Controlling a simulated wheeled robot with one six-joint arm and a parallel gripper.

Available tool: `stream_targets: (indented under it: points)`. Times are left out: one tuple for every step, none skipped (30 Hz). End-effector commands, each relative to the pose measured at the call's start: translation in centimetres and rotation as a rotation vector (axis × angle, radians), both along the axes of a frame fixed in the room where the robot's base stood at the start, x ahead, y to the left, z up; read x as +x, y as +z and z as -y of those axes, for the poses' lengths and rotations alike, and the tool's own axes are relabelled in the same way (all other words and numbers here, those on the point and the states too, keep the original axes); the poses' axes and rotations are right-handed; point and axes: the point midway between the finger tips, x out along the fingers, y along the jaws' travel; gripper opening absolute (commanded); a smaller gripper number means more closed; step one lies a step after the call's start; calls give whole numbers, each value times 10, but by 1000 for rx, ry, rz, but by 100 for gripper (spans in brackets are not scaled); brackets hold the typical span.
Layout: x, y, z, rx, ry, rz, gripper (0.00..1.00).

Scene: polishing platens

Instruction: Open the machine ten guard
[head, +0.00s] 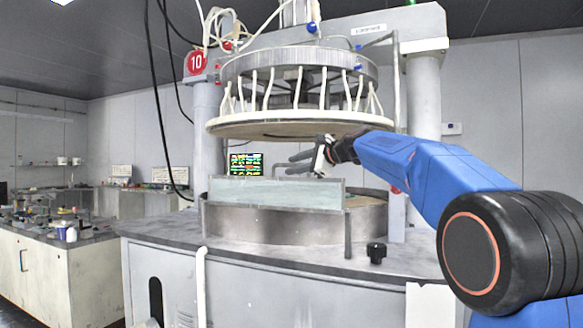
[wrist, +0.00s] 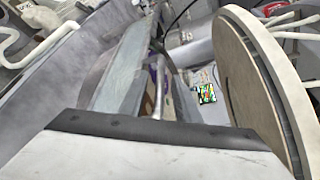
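Machine ten carries a red sign with the number 10 (head: 196,62). Its guard, a clear greenish panel (head: 280,194), stands upright along the front of the round metal basin (head: 278,226). A pale upright panel also shows in the wrist view (wrist: 125,65), likely the guard. My gripper (head: 300,162) is above and behind the guard's top edge as the head view shows it, under the raised platen. Grey finger-like shapes point left from it, but their gap is unclear. I see no contact with the guard. The wrist view shows a pale block with a dark edge at the bottom, hiding the fingertips.
The raised round upper platen (head: 290,125) hangs close above my gripper, and its edge fills the right of the wrist view (wrist: 262,85). A black knob (head: 376,252) stands on the machine top. A lit screen (head: 246,164) is behind. A cluttered bench (head: 55,255) is at left.

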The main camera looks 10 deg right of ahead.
Motion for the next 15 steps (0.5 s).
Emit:
stream_targets:
  points:
    - [5, -2, -3, -1, 1, -2, 29]
    - [7, -2, -4, -1, 1, -2, 29]
    - [9, -3, -6, 0, 1, -1, 29]
    - [10, -3, -7, -1, 1, 0, 29]
    - [11, -3, -8, -1, 0, 1, 29]
    - [12, -3, -9, -1, 0, 1, 29]
    - [13, -3, -9, -1, 0, 1, 29]
    - [13, -3, -9, -1, 0, 1, 29]
    - [14, -4, -9, -1, -1, 0, 29]
    - [14, -4, -9, -1, -1, 0, 29]
    - [14, -4, -9, -1, -1, 0, 29]
    - [14, -4, -9, -1, -1, 0, 29]
    - [14, -4, -9, -1, -1, 0, 29]
    - [14, -4, -9, -1, -1, 0, 29]
    - [14, -4, -9, -1, -1, 0, 29]
